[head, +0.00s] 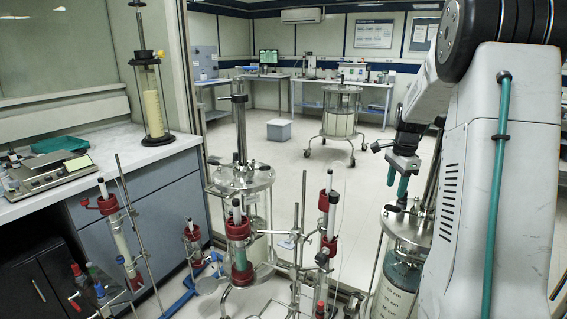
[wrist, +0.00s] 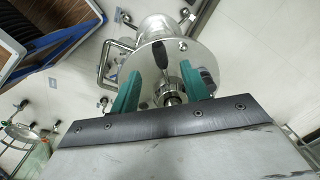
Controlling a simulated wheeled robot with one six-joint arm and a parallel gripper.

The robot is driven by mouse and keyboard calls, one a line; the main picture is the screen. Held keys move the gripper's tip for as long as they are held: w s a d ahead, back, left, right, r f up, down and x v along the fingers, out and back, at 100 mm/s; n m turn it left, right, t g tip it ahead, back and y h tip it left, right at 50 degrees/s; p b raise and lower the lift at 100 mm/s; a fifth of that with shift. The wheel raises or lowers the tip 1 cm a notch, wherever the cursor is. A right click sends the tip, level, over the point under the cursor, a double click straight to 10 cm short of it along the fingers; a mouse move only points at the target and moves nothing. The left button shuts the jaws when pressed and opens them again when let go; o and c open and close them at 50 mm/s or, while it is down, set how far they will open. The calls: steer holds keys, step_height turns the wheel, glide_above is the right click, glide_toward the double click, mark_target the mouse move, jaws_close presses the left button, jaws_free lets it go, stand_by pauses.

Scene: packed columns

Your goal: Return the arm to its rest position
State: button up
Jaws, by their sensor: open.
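My gripper (head: 397,183) has teal fingers and hangs pointing down at the right of the head view, beside my large white arm link. In the wrist view my gripper (wrist: 165,90) shows its two teal fingers apart with nothing held between them. Below them is the round metal top of a column (wrist: 165,62) with a central dark rod and fitting. In the head view a column with a metal lid and clear glass body (head: 405,226) stands just under the gripper. The lower part of this column is partly hidden by my arm.
A large glass column (head: 258,205) stands at centre, with red-clamped small columns (head: 112,205) on stands around it. A bench (head: 155,180) with a balance (head: 45,172) is at left. A wheeled column (head: 340,115) stands farther back on open floor (head: 315,180).

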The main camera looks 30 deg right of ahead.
steer(key=shift+n, duration=0.4)
steer(key=s+a+r+n, duration=0.2)
steer(key=s+a+n, duration=0.5)
steer(key=a, duration=0.6)
steer(key=s+a+r+n, duration=0.3)
steer(key=s+a+n, duration=0.4)
steer(key=a, duration=0.6)
steer(key=s+a+r+n, duration=0.2)
steer(key=s+a+n, duration=0.5)
steer(key=a, duration=0.6)
steer(key=s, duration=0.2)
steer(key=shift+s+a+r+t, duration=0.25)
steer(key=shift+s+a+t, duration=0.05)
steer(key=shift+s, duration=0.1)
steer(key=shift+c, duration=0.4)
